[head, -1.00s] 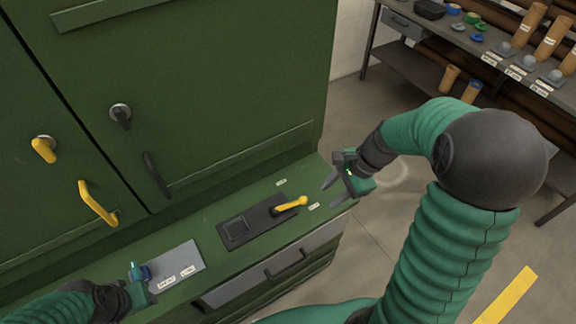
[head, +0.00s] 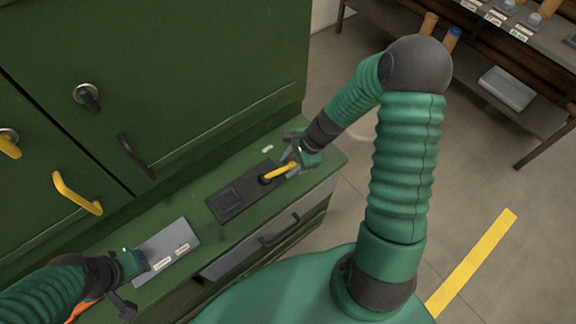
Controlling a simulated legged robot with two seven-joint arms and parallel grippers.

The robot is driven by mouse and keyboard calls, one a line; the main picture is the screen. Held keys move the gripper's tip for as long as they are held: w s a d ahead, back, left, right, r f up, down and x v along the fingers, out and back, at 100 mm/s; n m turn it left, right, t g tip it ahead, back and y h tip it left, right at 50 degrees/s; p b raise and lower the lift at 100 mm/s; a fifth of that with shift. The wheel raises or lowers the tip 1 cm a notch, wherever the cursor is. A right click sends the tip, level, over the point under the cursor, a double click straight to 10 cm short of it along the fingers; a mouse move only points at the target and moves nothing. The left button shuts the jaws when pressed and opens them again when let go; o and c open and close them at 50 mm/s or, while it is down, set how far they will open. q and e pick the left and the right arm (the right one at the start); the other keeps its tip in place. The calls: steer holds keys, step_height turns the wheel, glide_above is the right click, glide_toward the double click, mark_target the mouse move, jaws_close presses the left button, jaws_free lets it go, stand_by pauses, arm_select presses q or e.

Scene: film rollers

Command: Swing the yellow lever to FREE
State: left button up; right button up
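The yellow lever (head: 279,172) sits on a dark plate (head: 230,199) on the green cabinet's ledge. Its arm points right and slightly away from its dark pivot. My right gripper (head: 293,160) is at the lever's free end, with its dark fingers spread around or just beside the tip; I cannot tell whether they touch it. A small pale label (head: 267,148) lies behind the lever, too small to read. No second label shows near the tip, where my gripper covers the ledge. My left gripper (head: 146,261) is low at the left edge of a grey plate; its fingers are unclear.
The grey plate (head: 170,246) carries two small labels. Green doors with a yellow handle (head: 75,194) and a dark handle (head: 136,157) rise behind the ledge. A drawer handle (head: 279,230) sticks out below. A shelf rack (head: 535,110) stands at the far right.

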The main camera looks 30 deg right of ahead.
steer(key=shift+a+f, duration=0.3)
steer(key=shift+f, duration=0.05)
jaws_close()
steer(key=shift+w+d, duration=0.1)
steer(key=shift+d, duration=0.05)
stand_by(1.1)
